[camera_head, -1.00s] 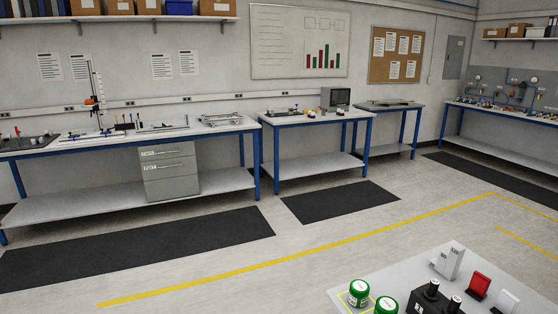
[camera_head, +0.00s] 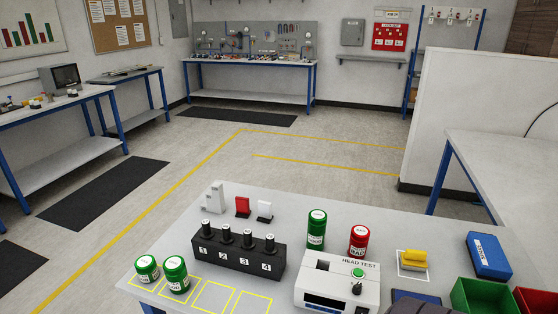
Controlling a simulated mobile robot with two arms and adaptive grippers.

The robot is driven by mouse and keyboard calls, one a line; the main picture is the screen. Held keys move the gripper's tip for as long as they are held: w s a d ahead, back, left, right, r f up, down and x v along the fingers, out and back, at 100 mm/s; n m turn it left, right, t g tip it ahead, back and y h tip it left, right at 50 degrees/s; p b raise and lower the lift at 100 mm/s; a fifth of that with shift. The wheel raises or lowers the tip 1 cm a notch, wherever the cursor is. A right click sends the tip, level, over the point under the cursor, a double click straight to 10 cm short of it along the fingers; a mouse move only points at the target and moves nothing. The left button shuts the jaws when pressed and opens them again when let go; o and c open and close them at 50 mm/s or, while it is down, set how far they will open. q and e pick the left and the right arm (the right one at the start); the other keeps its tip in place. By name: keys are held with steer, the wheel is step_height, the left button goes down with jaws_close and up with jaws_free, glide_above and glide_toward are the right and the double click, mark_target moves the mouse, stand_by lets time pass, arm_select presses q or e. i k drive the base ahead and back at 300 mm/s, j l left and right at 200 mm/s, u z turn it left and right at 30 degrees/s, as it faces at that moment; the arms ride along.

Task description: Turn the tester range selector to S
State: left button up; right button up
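The tester (camera_head: 338,285) is a white box marked HEAD TEST. It stands at the front middle of the near table in the head view. A green round button (camera_head: 358,273) sits on its top. A small black knob (camera_head: 357,288), apparently the range selector, is just below the button. Its position and any letters around it are too small to read. Neither of my grippers is in view.
The near grey table (camera_head: 290,210) also holds a black numbered rack (camera_head: 238,265), green jars (camera_head: 176,275), a red jar (camera_head: 359,241), a yellow item (camera_head: 413,260), a blue box (camera_head: 488,254) and a green bin (camera_head: 487,296). Open floor (camera_head: 215,165) lies beyond.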

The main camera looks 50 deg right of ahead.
mark_target(357, 289)
steer(key=z, duration=2)
